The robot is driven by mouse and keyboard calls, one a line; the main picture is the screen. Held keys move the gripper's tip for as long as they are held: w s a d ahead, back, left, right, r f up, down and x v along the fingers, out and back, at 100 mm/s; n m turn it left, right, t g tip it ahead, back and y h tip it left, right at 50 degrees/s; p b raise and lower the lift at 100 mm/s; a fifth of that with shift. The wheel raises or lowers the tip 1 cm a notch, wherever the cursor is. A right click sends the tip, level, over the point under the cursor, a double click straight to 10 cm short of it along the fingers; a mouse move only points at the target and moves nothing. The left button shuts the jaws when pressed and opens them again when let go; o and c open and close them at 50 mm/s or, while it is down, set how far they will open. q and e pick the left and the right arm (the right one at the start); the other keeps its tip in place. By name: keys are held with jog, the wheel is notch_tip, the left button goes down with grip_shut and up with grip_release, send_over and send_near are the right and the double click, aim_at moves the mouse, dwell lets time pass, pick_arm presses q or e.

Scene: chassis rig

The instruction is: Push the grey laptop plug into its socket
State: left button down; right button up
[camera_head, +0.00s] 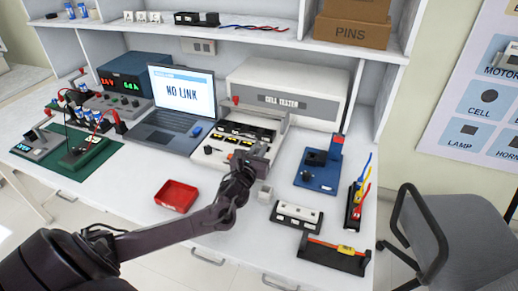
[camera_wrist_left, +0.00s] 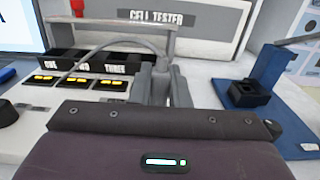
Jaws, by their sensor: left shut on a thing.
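My left gripper (camera_head: 260,152) is at the right end of the cell tester's front panel. It is shut on the grey plug (camera_wrist_left: 161,70), which shows only partly between the fingers in the left wrist view. A thin grey cable (camera_wrist_left: 95,52) arcs from the plug to the left over the tester's labelled bays. The laptop (camera_head: 178,105) stands open left of the tester, its screen reading "NO LINK". I cannot make out the socket; the gripper and plug may hide it. My right gripper is not in view.
The cell tester (camera_head: 290,85) stands at the back. A blue fixture (camera_head: 318,178) is to the gripper's right. White bench is clear around the red tray.

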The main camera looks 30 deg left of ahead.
pick_arm(q)
jog(key=shift+f+b, duration=0.5)
jog(key=shift+f, duration=0.25)
jog(key=c, duration=1.3)
grip_release()
jog(key=v, duration=0.7)
jog(key=shift+s+d, duration=0.15)
jog(key=shift+s, duration=0.25)
